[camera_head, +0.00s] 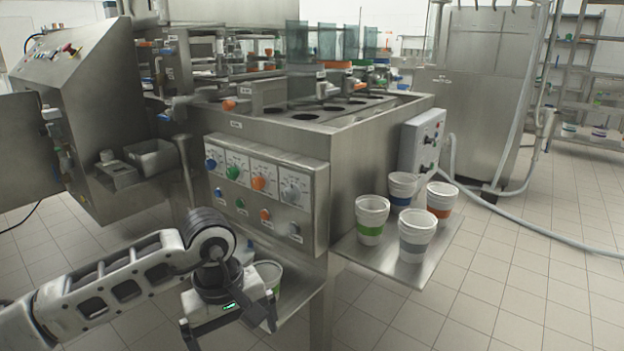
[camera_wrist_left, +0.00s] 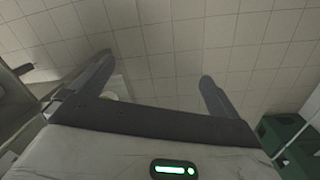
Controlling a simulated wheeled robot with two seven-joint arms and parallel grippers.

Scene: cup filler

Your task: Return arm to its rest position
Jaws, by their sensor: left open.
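My left arm (camera_head: 120,285) reaches in from the lower left of the head view. My left gripper (camera_head: 230,325) hangs at its end, pointing down, in front of the lower shelf of the machine. My right gripper is not in view.
The steel filling machine (camera_head: 370,135) has a panel of coloured knobs (camera_head: 262,180) above the gripper. Several banded cups, one with a green band (camera_head: 371,218), stand on a side shelf (camera_head: 345,248). A hose (camera_head: 520,215) crosses the floor at right. The front floor is clear.

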